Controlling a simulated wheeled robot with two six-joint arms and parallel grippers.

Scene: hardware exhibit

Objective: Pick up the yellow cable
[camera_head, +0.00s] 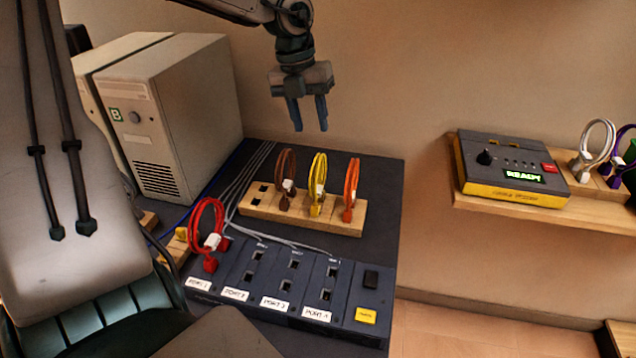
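The yellow cable (318,177) is a looped cable standing in a wooden block (262,209) on the dark table. It stands between a brown cable (287,172) on its left and an orange cable (352,188) on its right. My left gripper (308,114) hangs above and behind the cables, fingers pointing down. Its two fingers are apart with nothing between them, and it does not touch the yellow cable. My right gripper is not in view.
A port panel (343,294) with labelled ports lies in front of the block, with a red cable (206,224) at its left end. A beige computer tower (190,110) stands at the left. A wall shelf (590,220) at right holds a yellow-and-black device (500,192) and more cables.

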